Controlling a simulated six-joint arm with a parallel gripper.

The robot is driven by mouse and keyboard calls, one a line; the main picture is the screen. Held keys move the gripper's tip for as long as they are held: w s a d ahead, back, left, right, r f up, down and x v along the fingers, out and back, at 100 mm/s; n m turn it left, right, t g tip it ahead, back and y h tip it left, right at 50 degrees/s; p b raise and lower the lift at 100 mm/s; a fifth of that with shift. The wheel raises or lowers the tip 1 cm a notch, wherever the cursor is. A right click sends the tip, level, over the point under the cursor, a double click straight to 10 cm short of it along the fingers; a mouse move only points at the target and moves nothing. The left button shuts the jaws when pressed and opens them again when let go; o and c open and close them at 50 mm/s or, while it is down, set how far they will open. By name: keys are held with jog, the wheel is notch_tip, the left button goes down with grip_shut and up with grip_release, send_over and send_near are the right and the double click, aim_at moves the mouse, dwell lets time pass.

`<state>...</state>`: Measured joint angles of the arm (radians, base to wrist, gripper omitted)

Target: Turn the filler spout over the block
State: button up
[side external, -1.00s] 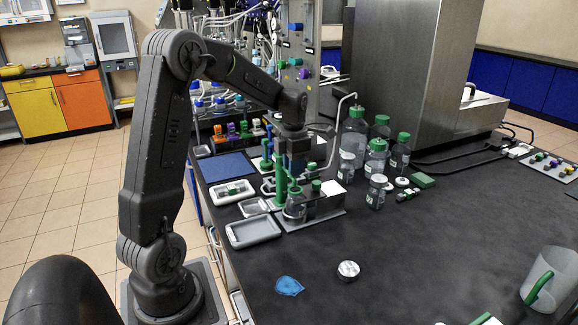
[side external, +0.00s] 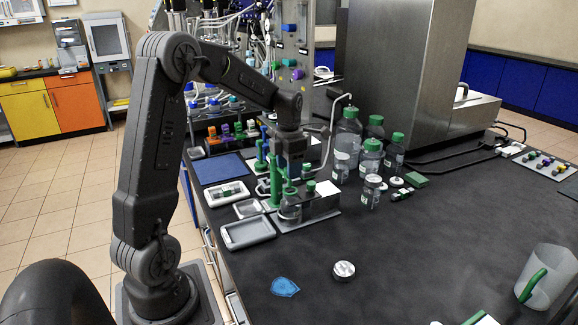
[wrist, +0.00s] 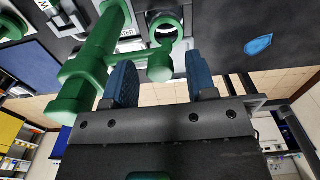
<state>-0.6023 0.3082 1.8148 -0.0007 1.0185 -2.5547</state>
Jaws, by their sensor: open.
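The filler spout is a green arm that runs sideways from a thick green post (wrist: 95,55) to a rounded end (wrist: 160,66) in the wrist view. My gripper (wrist: 161,72) is open, with one blue finger on each side of that rounded end. I cannot tell whether either finger touches it. A round green-rimmed opening (wrist: 165,27) shows just beyond the spout end. In the side view my gripper (side external: 293,172) points down over the filler stand, above a clear jar (side external: 290,208). A dark block with a white top (side external: 327,188) stands to the right of the jar.
Several green-capped bottles (side external: 370,157) stand right of the stand. A grey tray (side external: 248,233) lies in front of it, and a blue mat (side external: 218,168) lies to its left. A silver lid (side external: 344,270) and a blue patch (side external: 285,287) lie on the open bench in front.

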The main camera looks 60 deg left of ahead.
jog(key=shift+r, duration=0.1)
notch_tip(320, 180, up, 14)
jog(key=shift+f, duration=0.2)
dwell(0.6)
jog(key=s+d+m+t, duration=0.1)
jog(key=s+d+m, duration=0.2)
jog(key=d+m, duration=0.55)
jog(key=s+d+m+t, duration=0.2)
jog(key=s+d+m, duration=0.2)
jog(key=d+m, duration=0.45)
jog(key=s+d+f+m+t, duration=0.1)
jog(key=s+d+f+m, duration=0.1)
jog(key=m, duration=0.7)
jog(key=s+d+f+m+t, duration=0.1)
jog(key=s+d+m, duration=0.4)
jog(key=m, duration=0.5)
jog(key=shift+s+f+t, duration=0.3)
jog(key=shift+s+f, duration=0.55)
jog(key=shift+s, duration=0.3)
jog(key=shift+d, duration=0.1)
jog(key=shift+c, duration=0.2)
